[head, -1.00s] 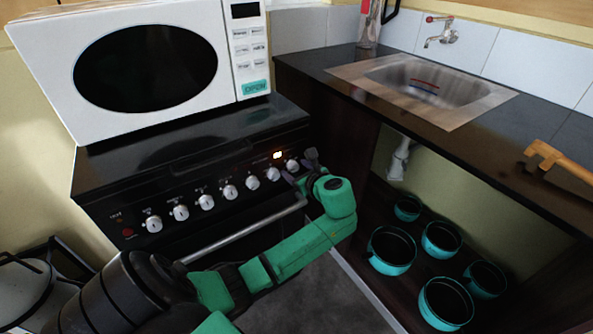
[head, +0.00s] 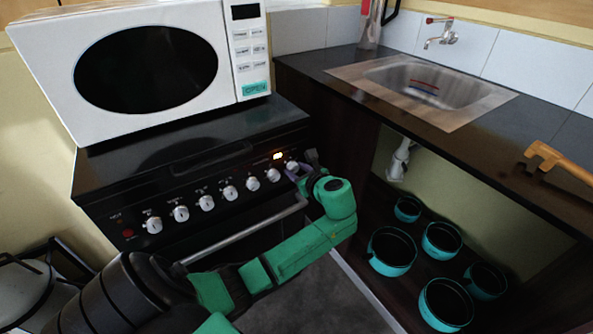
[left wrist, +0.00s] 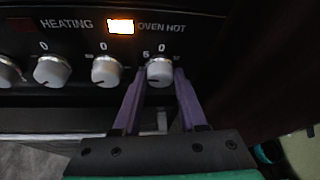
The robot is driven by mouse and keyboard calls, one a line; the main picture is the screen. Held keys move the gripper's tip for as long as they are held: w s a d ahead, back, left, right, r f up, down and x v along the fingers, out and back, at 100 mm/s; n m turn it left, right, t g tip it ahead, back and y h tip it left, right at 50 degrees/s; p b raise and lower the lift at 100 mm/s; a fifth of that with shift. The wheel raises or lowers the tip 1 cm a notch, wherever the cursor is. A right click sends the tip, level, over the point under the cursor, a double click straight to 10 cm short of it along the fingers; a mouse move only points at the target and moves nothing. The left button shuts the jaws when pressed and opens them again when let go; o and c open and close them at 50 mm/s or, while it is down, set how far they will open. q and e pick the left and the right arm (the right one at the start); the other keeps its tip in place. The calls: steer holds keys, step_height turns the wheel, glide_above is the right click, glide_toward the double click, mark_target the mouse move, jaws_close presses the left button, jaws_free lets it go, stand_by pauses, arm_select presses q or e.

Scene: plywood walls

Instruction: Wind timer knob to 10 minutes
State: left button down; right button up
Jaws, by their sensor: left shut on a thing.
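The timer knob is the rightmost white knob (head: 292,166) on the black stove's front panel. In the left wrist view the knob (left wrist: 160,72) shows a "0" above it and a "5" at its upper left. My left gripper (head: 301,170) is at this knob, its arm reaching in from the lower left. In the left wrist view the purple fingers of the left gripper (left wrist: 159,85) stand on either side of the knob and are shut on it. In the head view the gripper partly hides the knob's right side. My right gripper is not in view.
More white knobs (head: 206,202) line the panel to the left, above the oven handle (head: 245,235). An orange light (head: 278,155) glows on the panel. A white microwave (head: 140,70) stands on the stove. A sink (head: 420,80) and teal pots (head: 391,251) are to the right.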

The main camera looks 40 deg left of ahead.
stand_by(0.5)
arm_select(q)
steer(key=shift+c, duration=2.3)
jaws_free()
steer(key=p+v, duration=0.1)
steer(key=v, duration=1.3)
steer(key=shift+d+p, duration=0.3)
steer(key=shift+d, duration=0.05)
steer(key=shift+s+r, duration=0.1)
steer(key=shift+r, duration=0.05)
